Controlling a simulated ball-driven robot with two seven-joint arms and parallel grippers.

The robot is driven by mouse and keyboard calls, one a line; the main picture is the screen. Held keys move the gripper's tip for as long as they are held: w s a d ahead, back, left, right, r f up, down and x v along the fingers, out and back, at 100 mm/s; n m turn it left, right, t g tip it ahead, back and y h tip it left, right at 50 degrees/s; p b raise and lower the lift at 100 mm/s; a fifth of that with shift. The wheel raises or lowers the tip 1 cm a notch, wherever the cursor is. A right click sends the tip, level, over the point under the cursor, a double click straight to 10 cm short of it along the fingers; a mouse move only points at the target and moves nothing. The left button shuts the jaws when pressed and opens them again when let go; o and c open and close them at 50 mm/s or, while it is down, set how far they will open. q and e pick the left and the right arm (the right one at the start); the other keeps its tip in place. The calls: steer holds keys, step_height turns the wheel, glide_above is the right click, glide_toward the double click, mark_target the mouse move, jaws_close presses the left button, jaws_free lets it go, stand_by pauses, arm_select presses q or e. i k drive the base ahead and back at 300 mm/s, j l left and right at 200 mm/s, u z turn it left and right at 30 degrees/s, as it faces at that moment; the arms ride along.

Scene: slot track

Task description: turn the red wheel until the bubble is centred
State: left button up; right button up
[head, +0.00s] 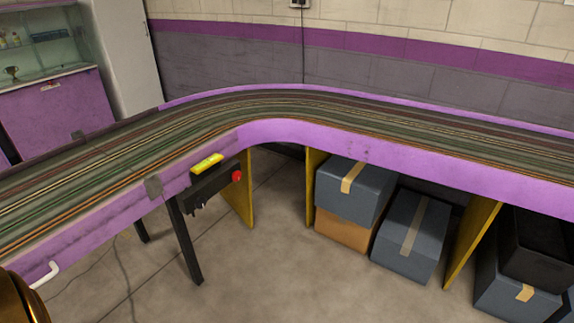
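The red wheel (237,176) is a small red knob on the right end of a dark panel (210,190) fixed below the purple edge of the track. A yellow-green bubble level (207,165) sits on top of the panel, tilted up to the right with the panel. The bubble inside it is too small to make out. Neither gripper shows in the head view.
The curved slot track (290,105) with its purple side wall runs across the view. Black legs (190,250) and yellow supports (308,180) stand below. Grey-blue boxes (412,235) lie under the right side. The floor (255,265) before the panel is clear.

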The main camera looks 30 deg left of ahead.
mark_target(236, 175)
steer(key=i+l+u, duration=0.2)
steer(key=i, duration=0.35)
steer(key=i+u, duration=0.2)
steer(key=i, duration=0.35)
